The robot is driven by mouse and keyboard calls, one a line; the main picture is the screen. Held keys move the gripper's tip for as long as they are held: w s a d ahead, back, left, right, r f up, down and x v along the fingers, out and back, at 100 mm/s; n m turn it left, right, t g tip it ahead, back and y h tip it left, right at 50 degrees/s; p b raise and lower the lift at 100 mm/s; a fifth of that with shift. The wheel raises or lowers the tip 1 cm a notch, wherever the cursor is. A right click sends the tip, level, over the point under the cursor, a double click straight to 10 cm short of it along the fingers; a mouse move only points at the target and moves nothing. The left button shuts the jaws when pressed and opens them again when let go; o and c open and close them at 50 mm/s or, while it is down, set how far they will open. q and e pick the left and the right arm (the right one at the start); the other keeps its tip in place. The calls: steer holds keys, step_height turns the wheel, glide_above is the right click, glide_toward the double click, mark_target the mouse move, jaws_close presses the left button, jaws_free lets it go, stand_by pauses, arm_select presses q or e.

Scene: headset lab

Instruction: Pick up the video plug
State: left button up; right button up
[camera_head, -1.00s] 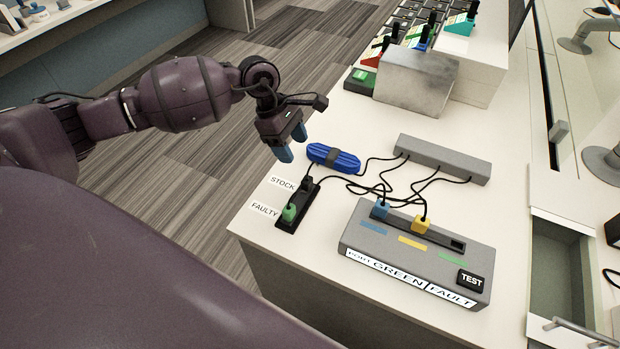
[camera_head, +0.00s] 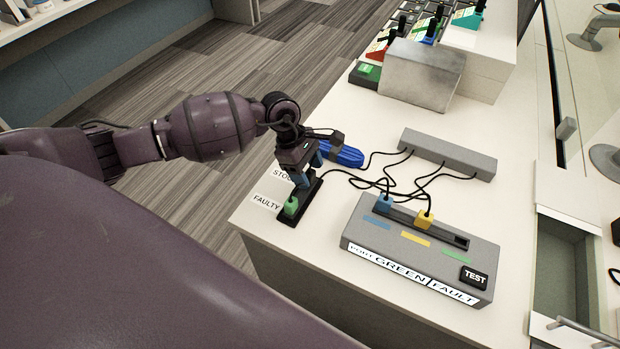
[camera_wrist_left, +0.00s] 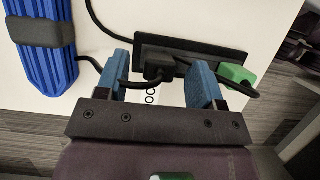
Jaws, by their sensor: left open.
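My left gripper (camera_head: 308,170) is open over the STOCK end of the black holder (camera_head: 312,195). In the left wrist view its two blue fingers (camera_wrist_left: 158,84) stand on either side of a black plug (camera_wrist_left: 158,67) with a black cable, which I take to be the video plug. The fingers appear apart from it. The gripper hides this plug in the head view. A green plug (camera_head: 291,205) sits at the holder's FAULTY end; it also shows in the left wrist view (camera_wrist_left: 236,75), outside the fingers. My right gripper is not in view.
Black cables run to a grey bar (camera_head: 448,154). The grey test box (camera_head: 370,246) with a blue plug (camera_head: 384,203) and a yellow plug (camera_head: 424,219) stands to the right. The table edge is near on the left.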

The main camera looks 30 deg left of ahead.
mark_target(310, 172)
arm_select(q)
steer(key=shift+d+f, duration=0.2)
steer(key=shift+f, duration=0.35)
steer(key=c, duration=1)
step_height(310, 172, up, 20)
steer(key=p, duration=0.1)
steer(key=shift+p, duration=0.4)
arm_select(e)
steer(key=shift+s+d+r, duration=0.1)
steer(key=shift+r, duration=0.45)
